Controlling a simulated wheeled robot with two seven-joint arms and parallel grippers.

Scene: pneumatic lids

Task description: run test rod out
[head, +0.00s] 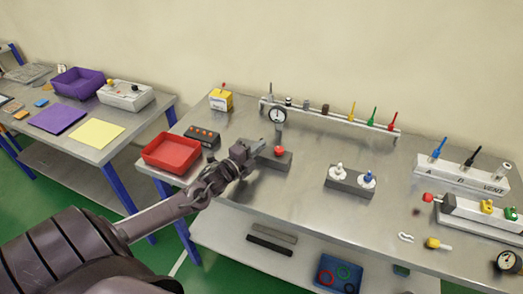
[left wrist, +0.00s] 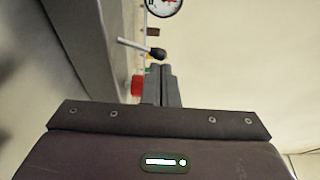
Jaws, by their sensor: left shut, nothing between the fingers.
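My left gripper (head: 259,148) reaches over the main table from the left. Its fingers (left wrist: 161,82) are shut with nothing between them. Just beyond the tips in the left wrist view is a lever with a black knob (left wrist: 156,51); I cannot tell whether they touch. A red knob (head: 279,150) sits on a dark block (head: 284,161) beside the fingers. A pressure gauge (head: 278,115) stands behind it. My right gripper is out of view.
A red tray (head: 172,151) and a dark button box (head: 202,137) lie left of the gripper. A rail (head: 335,119) with coloured tools runs along the back. A grey block (head: 350,184) with two fittings stands in the middle. Bare table lies around it.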

